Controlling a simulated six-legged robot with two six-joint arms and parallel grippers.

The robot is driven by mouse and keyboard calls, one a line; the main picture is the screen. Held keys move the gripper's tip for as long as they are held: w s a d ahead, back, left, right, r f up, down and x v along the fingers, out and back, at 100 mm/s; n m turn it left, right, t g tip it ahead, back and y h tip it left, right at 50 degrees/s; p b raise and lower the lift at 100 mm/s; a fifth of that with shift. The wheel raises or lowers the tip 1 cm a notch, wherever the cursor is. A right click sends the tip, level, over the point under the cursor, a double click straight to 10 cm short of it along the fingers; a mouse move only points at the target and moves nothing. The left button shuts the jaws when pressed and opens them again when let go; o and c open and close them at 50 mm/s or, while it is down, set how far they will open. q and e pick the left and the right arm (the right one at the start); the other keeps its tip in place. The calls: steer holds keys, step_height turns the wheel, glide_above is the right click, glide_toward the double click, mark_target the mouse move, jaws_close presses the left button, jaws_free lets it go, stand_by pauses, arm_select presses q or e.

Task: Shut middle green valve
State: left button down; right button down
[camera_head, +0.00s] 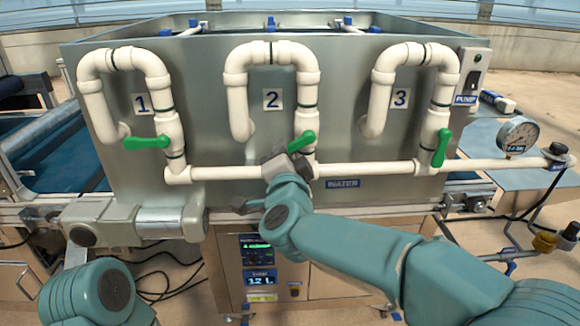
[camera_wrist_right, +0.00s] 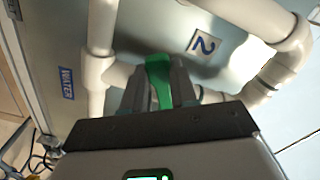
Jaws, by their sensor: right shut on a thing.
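The middle green valve handle (camera_head: 302,142) sits on the vertical white pipe beside the number 2 label (camera_head: 273,99). It is tilted diagonally, neither in line with the pipe nor straight across it. My right gripper (camera_head: 289,158) reaches up to it from below. In the right wrist view, the green handle (camera_wrist_right: 159,78) stands between the two grey fingers of the right gripper (camera_wrist_right: 160,88), which are shut on it. The fingers partly cover its sides.
The number 1 valve handle (camera_head: 146,142) lies across its pipe. The number 3 valve handle (camera_head: 441,148) lies roughly along its pipe. A horizontal white pipe (camera_head: 365,169) runs below the valves. A pressure gauge (camera_head: 517,135) stands at the right. A control panel (camera_head: 259,262) is below.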

steer(key=shift+a+r+m+b, duration=0.2)
steer(key=shift+r+m, duration=0.3)
steer(key=shift+m, duration=0.55)
steer(key=shift+a+r+m+b, duration=0.1)
steer(key=shift+r+m+b, duration=0.35)
steer(key=shift+m, duration=0.65)
steer(key=shift+a+r+m+b, duration=0.15)
steer(key=shift+r+m, duration=0.45)
steer(key=shift+m, duration=0.45)
steer(key=c, duration=0.9)
jaws_free()
steer(key=shift+s, duration=0.1)
steer(key=s, duration=0.5)
steer(key=s+d, duration=0.1)
steer(key=s, duration=0.4)
steer(key=s+d+b, duration=0.1)
steer(key=s, duration=0.5)
steer(key=shift+s, duration=0.1)
